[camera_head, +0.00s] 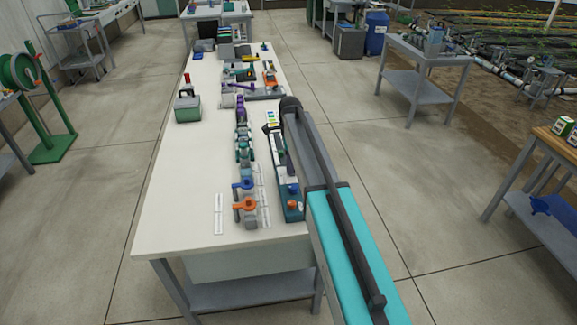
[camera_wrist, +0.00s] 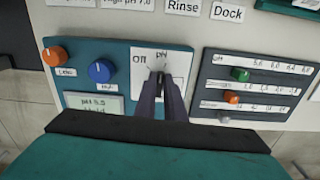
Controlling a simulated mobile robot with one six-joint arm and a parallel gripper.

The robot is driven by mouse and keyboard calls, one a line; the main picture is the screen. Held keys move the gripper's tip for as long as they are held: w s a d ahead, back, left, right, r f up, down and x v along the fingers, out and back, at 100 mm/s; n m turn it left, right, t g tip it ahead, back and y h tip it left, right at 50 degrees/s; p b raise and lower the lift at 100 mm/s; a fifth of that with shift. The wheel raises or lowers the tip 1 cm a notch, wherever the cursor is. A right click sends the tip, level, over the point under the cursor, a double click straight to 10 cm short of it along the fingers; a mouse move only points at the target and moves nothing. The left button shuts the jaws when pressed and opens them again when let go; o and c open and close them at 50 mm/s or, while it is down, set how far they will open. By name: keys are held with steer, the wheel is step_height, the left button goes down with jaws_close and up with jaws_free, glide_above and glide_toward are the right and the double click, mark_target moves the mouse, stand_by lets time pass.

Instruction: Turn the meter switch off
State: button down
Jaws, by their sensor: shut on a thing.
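The meter is a teal panel (camera_wrist: 75,72) in the wrist view, with an orange knob (camera_wrist: 55,56), a blue knob (camera_wrist: 101,71) and a grey display (camera_wrist: 95,104) that seems to read "pH 6.5 Hold". Its white switch plate (camera_wrist: 143,58) bears "Off" at the left and "pH" at the top. My gripper (camera_wrist: 161,76) is shut on the meter switch in front of this plate. The fingers hide most of the switch, so its exact position cannot be told. In the head view my arm hides part of the meter (camera_head: 292,212).
Right of the meter is a dark slider panel (camera_wrist: 258,62) with green, orange and grey knobs. Labels "Rinse" (camera_wrist: 183,7) and "Dock" (camera_wrist: 228,13) lie beyond. The long white table (camera_head: 175,190) carries a row of valves (camera_head: 245,207); its left side is mostly clear.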

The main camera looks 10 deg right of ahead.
steer(key=n, duration=0.5)
steer(key=shift+s, duration=0.2)
steer(key=shift+s+d+n, duration=0.15)
steer(key=shift+n, duration=2.15)
steer(key=c, duration=1.8)
jaws_free()
steer(key=shift+c, duration=0.2)
steer(key=shift+r, duration=0.1)
step_height(320, 180, up, 14)
steer(key=b, duration=0.3)
steer(key=shift+f, duration=0.2)
steer(key=shift+r, duration=0.1)
